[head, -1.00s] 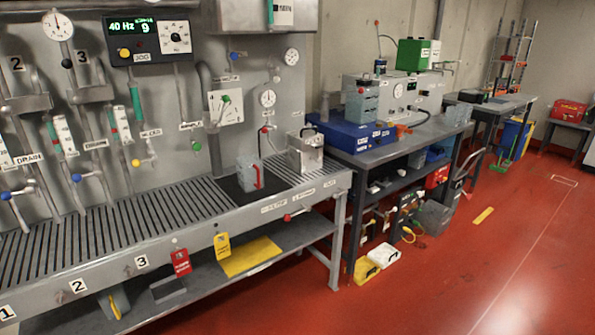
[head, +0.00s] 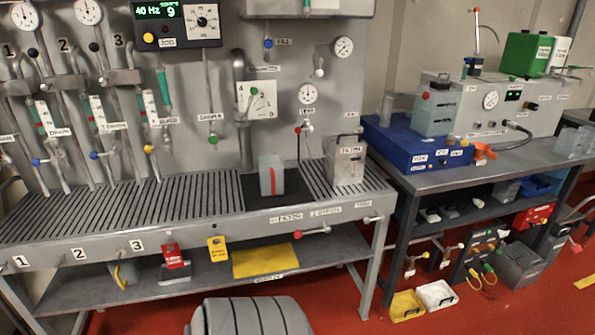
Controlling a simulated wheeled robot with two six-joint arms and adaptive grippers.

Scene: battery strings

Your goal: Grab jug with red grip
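A grey jug with a red grip (head: 270,176) stands upright on a dark mat (head: 236,191) on the slatted bench. Its red grip shows as a narrow vertical strip on its front side. Neither my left gripper nor my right gripper is in the head view, so nothing shows touching the jug.
A metal can (head: 345,163) with a top handle stands right of the jug. The slatted bench (head: 120,212) is otherwise bare to the left. A grey ribbed rounded object (head: 250,316) is at the bottom. A blue box (head: 410,150) sits on the right table.

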